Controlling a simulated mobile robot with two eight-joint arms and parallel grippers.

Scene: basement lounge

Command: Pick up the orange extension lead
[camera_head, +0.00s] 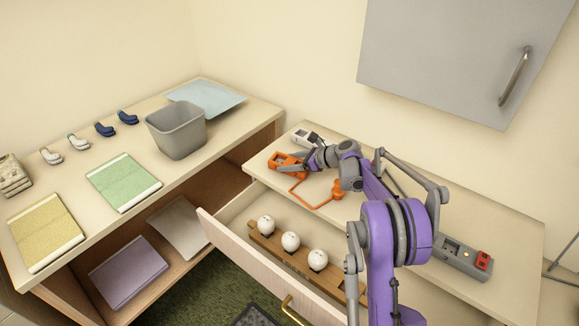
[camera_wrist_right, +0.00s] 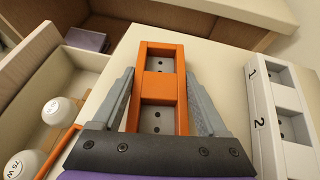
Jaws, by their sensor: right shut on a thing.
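The orange extension lead (camera_head: 289,163) lies on the right-hand counter near its far left end, with its orange cord (camera_head: 316,207) running along the edge to an orange plug (camera_head: 337,189). My right gripper (camera_head: 299,166) reaches it from the right. In the right wrist view the lead's orange body (camera_wrist_right: 160,86), with sockets showing, sits between the two grey fingers of the right gripper (camera_wrist_right: 163,100), which are shut on its sides. Whether it is lifted off the counter I cannot tell. My left gripper is not in view.
A white power strip (camera_head: 306,136) is close behind the lead. A grey strip with a red switch (camera_head: 463,257) lies at right. An open drawer (camera_head: 240,239) below holds several white bulbs (camera_head: 290,241). A grey bin (camera_head: 177,130) stands on the left counter.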

